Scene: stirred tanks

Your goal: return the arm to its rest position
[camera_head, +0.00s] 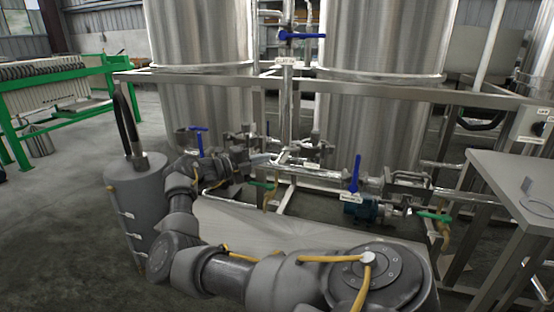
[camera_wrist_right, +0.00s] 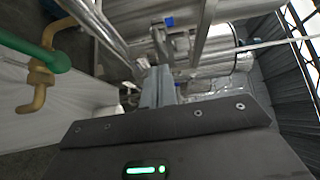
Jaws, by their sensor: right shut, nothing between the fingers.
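My right arm (camera_head: 230,275) reaches in from the bottom right, bends at the left and rises toward the tank pipework. My right gripper (camera_head: 262,159) is in front of the pipes between the two tanks, small and partly lost against the metal. In the wrist view the gripper fingers (camera_wrist_right: 158,88) are together and empty, pointing toward the pipes and tanks. Whether they touch a pipe, I cannot tell. My left gripper is not in view.
Two steel tanks (camera_head: 205,50) (camera_head: 380,60) stand behind a metal frame (camera_head: 290,78). Blue-handled valves (camera_head: 355,175) (camera_head: 197,140) and a green-handled valve (camera_head: 434,216) are close by. A green valve handle (camera_wrist_right: 35,52) shows left in the wrist view. A metal table (camera_head: 515,185) stands right.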

